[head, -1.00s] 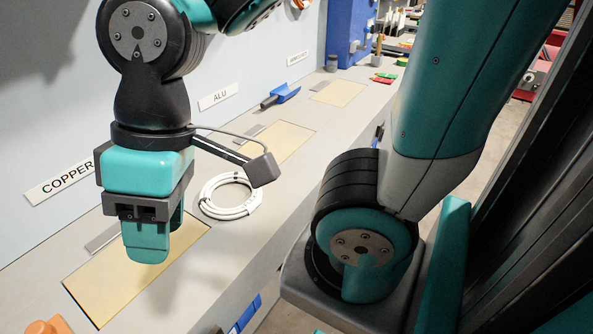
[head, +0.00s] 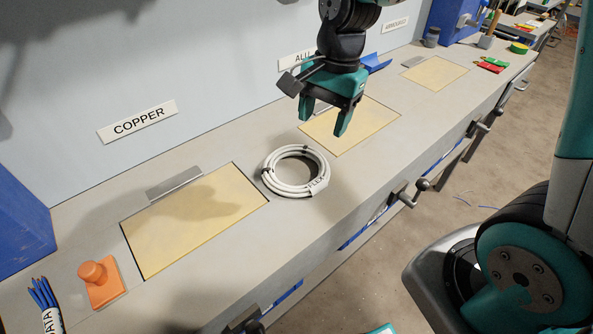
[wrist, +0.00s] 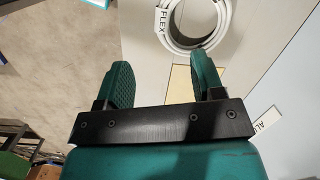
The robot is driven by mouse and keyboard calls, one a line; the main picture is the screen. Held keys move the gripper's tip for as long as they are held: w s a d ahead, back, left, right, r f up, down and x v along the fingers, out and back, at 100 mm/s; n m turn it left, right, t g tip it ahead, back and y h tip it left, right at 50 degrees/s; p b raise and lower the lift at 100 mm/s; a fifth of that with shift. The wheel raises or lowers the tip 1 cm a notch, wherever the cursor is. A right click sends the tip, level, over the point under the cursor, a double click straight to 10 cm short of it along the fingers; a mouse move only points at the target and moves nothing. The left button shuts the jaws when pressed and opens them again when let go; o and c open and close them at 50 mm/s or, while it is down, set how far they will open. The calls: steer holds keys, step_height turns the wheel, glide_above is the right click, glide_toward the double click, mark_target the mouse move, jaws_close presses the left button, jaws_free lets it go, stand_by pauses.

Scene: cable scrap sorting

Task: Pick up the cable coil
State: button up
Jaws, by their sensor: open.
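The cable coil (head: 292,185) is a white ring with dark ties and a tag reading FLEX. It lies flat on the grey bench between the COPPER and ALU panels. My gripper (head: 321,122) is open and empty, above the bench beyond the coil, near the ALU panel. In the wrist view the coil (wrist: 190,22) shows at the top, ahead of the open fingers (wrist: 164,80) and apart from them. Its upper part is cut off by the frame edge there.
The yellowish COPPER panel (head: 190,220) lies left of the coil, the ALU panel (head: 375,121) right of it. An orange knobbed piece (head: 101,283) and blue cables (head: 43,294) are at the lower left. A blue scoop (head: 376,63) stands behind. The bench around the coil is clear.

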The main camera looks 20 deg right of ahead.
step_height(320, 180, down, 4)
steer(key=w+d+m, duration=0.2)
steer(key=m, duration=0.1)
glide_above(316, 182)
step_height(316, 182, down, 10)
steer(key=shift+d+r, duration=0.1)
steer(key=shift+r, duration=0.1)
steer(key=shift+f, duration=3.1)
steer(key=shift+c, duration=0.3)
jaws_close()
